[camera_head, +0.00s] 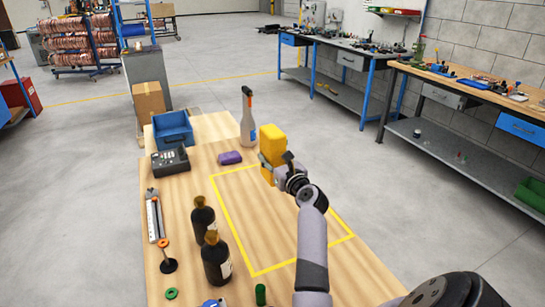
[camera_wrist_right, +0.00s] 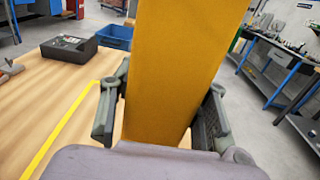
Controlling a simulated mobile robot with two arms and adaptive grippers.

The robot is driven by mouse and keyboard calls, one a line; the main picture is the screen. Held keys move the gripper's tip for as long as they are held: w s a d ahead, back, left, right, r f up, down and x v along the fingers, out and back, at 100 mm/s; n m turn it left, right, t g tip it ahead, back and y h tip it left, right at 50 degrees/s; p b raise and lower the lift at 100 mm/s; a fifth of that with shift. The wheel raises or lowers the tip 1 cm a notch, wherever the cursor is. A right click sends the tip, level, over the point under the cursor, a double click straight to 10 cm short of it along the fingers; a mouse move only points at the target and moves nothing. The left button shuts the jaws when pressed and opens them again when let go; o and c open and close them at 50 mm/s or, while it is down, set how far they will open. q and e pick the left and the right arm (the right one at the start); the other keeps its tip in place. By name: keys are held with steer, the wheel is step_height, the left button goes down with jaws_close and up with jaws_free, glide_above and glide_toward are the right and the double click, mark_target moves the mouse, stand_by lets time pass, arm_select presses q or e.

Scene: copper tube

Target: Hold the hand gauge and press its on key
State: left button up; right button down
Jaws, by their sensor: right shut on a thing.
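The yellow hand gauge (camera_head: 272,145) is a blocky yellow body held up above the table, over the far part of the yellow-outlined area. My right gripper (camera_head: 280,173) is shut on its lower part. In the right wrist view the gauge (camera_wrist_right: 178,65) is a tall plain yellow face between the two fingers of my right gripper (camera_wrist_right: 160,112). No on key can be made out in either view; the gauge's far side is hidden. My left gripper is not in view.
Small tools and rings lie along the left side. The yellow-outlined area (camera_head: 270,240) is bare.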

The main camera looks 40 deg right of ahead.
steer(key=shift+f+b, duration=2.1)
steer(key=shift+f, duration=1.05)
steer(key=shift+f, duration=0.1)
steer(key=shift+s, duration=0.1)
